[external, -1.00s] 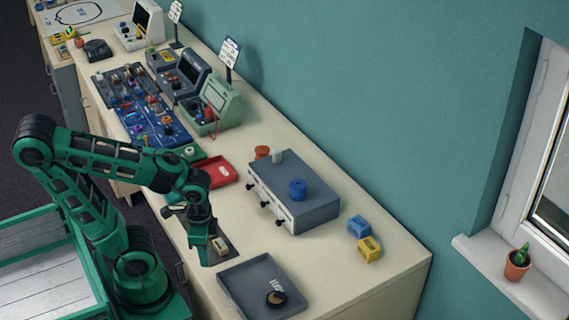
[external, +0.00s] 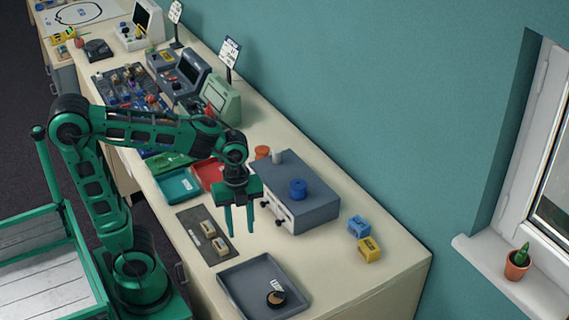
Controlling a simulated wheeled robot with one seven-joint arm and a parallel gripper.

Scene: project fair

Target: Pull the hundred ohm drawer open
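The grey drawer unit (external: 308,205) stands on the bench, its pale drawer fronts (external: 277,209) facing left toward my arm. Dark handles stick out from the fronts. The drawers look shut, and their labels are too small to read, so I cannot tell which is the hundred ohm one. My gripper (external: 240,222) points down just left of the drawer fronts. Its two green fingers are apart with nothing between them. My gripper and wrist hide the far part of the drawer fronts. I cannot tell whether a finger touches a handle.
A dark mat (external: 187,217) with two tan blocks lies left of my gripper. A grey tray (external: 238,286) is in front.

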